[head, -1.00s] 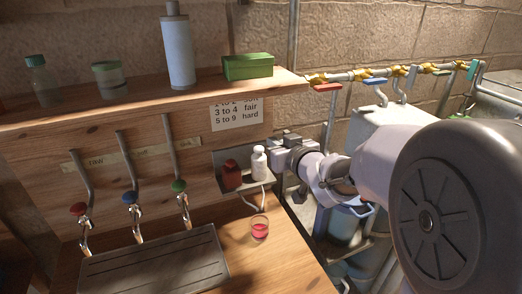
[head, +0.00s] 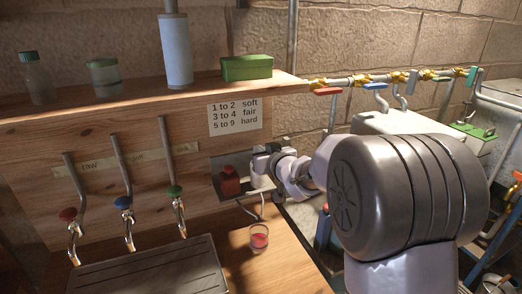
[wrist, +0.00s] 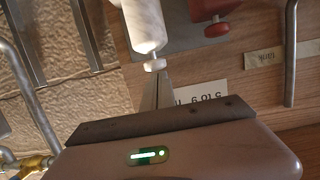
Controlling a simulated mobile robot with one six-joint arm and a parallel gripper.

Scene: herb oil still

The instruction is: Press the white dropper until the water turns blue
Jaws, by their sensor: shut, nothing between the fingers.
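The white dropper (head: 259,183) stands beside the red dropper (head: 230,182) on a small grey shelf on the wooden panel; my gripper hides its upper part in the head view. In the wrist view, which looks upside down, the white dropper (wrist: 143,22) ends in a small white knob. My gripper (wrist: 157,88) is shut and empty, its fingertips right at that knob; I cannot tell whether they touch. The gripper (head: 263,160) also shows in the head view over the dropper. A small glass (head: 259,238) below holds red-pink liquid.
Three taps with red, blue and green knobs stand at left above a drain tray (head: 150,270). A hardness card (head: 235,116) hangs above the droppers. The shelf overhead holds bottles and a green box (head: 247,67). Pipes with valves run at right.

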